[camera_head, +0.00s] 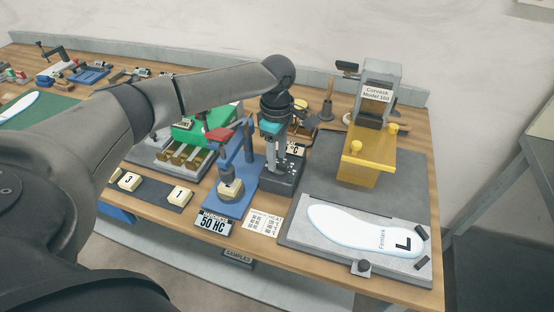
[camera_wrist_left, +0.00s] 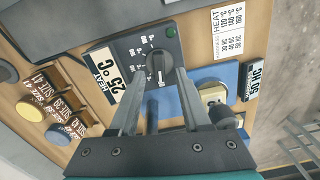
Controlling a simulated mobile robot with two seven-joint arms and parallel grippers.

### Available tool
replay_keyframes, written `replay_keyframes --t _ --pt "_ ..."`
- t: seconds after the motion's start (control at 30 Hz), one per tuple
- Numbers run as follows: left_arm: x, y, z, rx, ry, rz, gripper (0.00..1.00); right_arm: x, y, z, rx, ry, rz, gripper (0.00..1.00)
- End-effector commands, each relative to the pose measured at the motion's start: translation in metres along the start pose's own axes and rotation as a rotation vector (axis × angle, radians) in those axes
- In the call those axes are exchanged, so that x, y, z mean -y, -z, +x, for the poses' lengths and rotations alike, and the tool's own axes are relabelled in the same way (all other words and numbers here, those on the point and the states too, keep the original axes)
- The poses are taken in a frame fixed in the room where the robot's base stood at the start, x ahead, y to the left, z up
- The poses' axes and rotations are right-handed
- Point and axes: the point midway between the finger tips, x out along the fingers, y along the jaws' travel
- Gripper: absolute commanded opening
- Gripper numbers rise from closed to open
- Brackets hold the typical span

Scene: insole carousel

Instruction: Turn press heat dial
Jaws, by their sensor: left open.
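The heat dial (camera_wrist_left: 158,66) is a dark round knob with a raised grip bar on a dark control box (camera_wrist_left: 125,45). Printed marks ring the dial, and a label on the box reads HEAT 25 °C (camera_wrist_left: 103,77). My left gripper (camera_wrist_left: 160,78) is open, with its fingertips on either side of the dial; I cannot tell whether they touch it. In the head view the left gripper (camera_head: 281,160) points down over the control box (camera_head: 279,183) and hides the dial. My right gripper is not in view.
A blue press stand (camera_head: 236,190) stands close left of the box, with a 50 HC label (camera_head: 213,223) in front. A yellow Corvask press (camera_head: 368,155) and a white insole (camera_head: 365,232) on a grey plate are to the right. A printed heat chart (camera_head: 264,222) lies in front.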

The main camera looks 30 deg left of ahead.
Motion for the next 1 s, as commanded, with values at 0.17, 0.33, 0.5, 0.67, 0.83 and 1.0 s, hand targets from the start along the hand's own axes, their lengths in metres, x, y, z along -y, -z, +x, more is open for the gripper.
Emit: replay_keyframes --t 0.17,0.33,0.5,0.67,0.83,1.0 --pt "0.0001 0.0003 0.0107 -0.001 0.0 0.0 0.47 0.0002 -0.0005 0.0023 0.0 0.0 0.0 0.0" --pt "0.0001 0.0003 0.0113 -0.001 0.0 0.0 0.47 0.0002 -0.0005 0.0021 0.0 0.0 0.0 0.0" --pt "0.0002 0.0003 0.0111 -0.001 0.0 0.0 0.39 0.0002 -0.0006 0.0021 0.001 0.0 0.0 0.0" --pt "0.0002 0.0002 0.011 -0.001 0.0 0.0 0.2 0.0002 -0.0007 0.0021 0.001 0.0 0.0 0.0" --pt "0.0002 0.0003 0.0109 -0.001 0.0 0.0 0.01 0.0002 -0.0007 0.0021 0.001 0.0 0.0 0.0" --pt "0.0003 0.0003 0.0109 -0.001 0.001 0.0 0.0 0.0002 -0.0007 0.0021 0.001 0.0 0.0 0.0"
